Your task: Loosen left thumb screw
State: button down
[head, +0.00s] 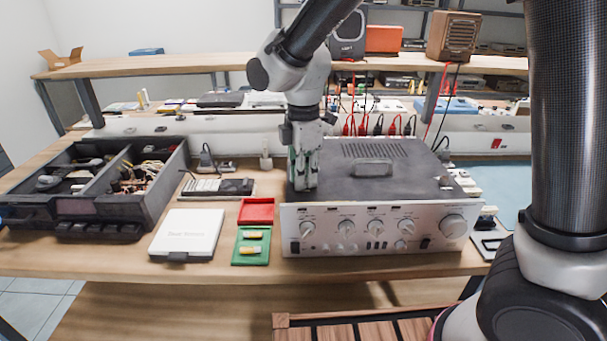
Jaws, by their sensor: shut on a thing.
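The hifi unit (375,205) stands on the workbench, with a dark top cover and a silver front panel with several knobs. My gripper (303,180) points straight down at the left front part of the cover, its fingers closed together at the left thumb screw. That screw is hidden behind the fingers. A second thumb screw (445,182) shows at the right front of the cover. A dark handle (373,168) sits on the cover between them.
Left of the hifi are a red tray (256,211), a green tray (240,257) with yellow pieces, a white box (187,232) and a black parts case (90,190). Red and black leads (378,125) hang behind the cover. A wooden slatted crate (352,331) is in front below.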

jog(key=shift+n, duration=1.4)
jog(key=c, duration=1.3)
grip_release()
notch_tip(320, 180, up, 12)
